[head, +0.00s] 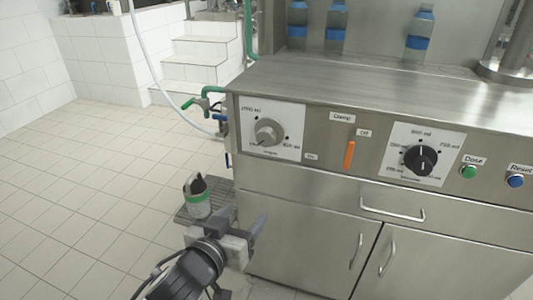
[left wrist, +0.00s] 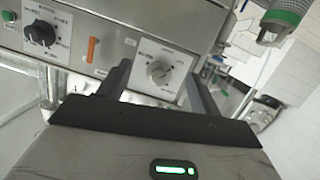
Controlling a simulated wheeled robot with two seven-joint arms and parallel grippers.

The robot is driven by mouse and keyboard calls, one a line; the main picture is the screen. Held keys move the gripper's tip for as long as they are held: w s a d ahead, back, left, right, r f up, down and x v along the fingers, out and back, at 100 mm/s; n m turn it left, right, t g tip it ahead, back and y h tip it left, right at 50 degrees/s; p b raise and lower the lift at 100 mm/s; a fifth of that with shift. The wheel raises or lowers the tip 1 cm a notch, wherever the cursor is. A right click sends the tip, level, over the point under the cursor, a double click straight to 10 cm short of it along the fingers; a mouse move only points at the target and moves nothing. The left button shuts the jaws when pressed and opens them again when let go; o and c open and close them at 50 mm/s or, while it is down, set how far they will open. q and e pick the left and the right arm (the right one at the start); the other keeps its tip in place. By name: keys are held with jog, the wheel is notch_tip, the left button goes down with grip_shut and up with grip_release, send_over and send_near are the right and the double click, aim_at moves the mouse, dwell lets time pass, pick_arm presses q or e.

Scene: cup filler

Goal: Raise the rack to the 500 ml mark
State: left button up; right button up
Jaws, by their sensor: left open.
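The left panel of the steel machine carries a round grey knob (head: 269,132) on a white plate, with ml marks around it. Its pointer seems to face lower left; the small lettering is hard to read. The knob also shows in the left wrist view (left wrist: 159,71), between the two dark fingers. My left gripper (head: 230,229) is open and empty, below and left of the knob in the head view, not touching it. A rack cannot be clearly made out. My right gripper is not in view.
Beside the knob are an orange lever (head: 349,155), a black dial (head: 420,158) and green and blue buttons. A grey cylinder with a green band (head: 198,199) is left of my gripper. Tiled floor lies open to the left.

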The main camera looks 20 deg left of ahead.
aim_at(264, 139)
pick_arm(q)
jog(key=w+a+r+n+t+y+b, duration=0.1)
jog(key=w+a+r+n+t+b, duration=0.15)
jog(key=w+r, duration=0.3)
jog(key=shift+m+t, duration=0.25)
jog(key=w, duration=0.4)
jog(key=w+d, duration=0.1)
jog(key=w, duration=0.9)
jog(key=shift+d+r+p, duration=0.15)
jog(key=shift+p, duration=0.2)
jog(key=shift+s, duration=0.1)
jog(key=c, duration=1)
jog(key=shift+o, duration=0.2)
